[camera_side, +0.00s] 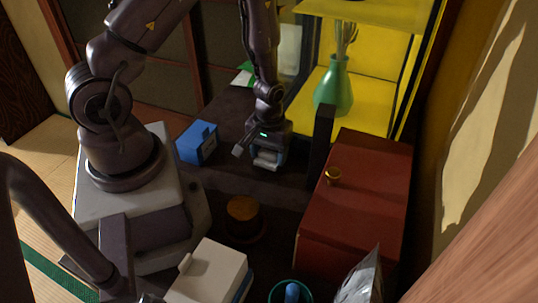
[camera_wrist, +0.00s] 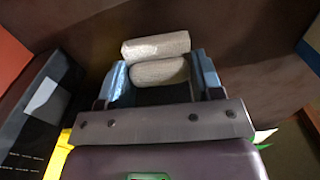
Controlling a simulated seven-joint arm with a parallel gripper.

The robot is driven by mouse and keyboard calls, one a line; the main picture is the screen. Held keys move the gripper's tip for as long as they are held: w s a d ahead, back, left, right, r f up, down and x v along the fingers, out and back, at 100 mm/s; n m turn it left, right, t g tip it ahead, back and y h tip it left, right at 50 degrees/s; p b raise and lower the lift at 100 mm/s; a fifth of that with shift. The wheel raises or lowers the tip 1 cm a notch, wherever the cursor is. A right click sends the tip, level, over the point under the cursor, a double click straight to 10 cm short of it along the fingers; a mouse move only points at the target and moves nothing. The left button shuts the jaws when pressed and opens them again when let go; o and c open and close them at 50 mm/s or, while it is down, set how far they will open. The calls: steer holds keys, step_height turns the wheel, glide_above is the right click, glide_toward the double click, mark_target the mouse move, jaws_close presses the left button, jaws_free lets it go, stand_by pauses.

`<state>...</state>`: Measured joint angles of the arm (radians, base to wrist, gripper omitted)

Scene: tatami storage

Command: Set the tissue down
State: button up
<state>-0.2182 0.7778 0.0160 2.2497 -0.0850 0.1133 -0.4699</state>
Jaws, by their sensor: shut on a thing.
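The tissue (camera_wrist: 160,71) is a pale, speckled, rounded bundle that looks like two stacked rolls; I cannot tell whether both are one piece. My gripper (camera_wrist: 161,76) is shut on it, with a blue fingertip on each side. In the side view my gripper (camera_side: 266,163) points down over the dark table, with the pale tissue (camera_side: 267,155) between its fingers. I cannot tell whether the tissue touches the table. Its far side is hidden.
A blue box (camera_side: 197,143) stands left of my gripper. A red cabinet (camera_side: 360,200) with a gold knob and a dark upright block (camera_side: 321,145) are to the right. A round brown container (camera_side: 243,216) and white box (camera_side: 208,273) are in front. A green vase (camera_side: 335,88) stands behind.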

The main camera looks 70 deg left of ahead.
steer(key=shift+f, duration=0.6)
steer(key=shift+f, duration=0.15)
steer(key=o, duration=0.9)
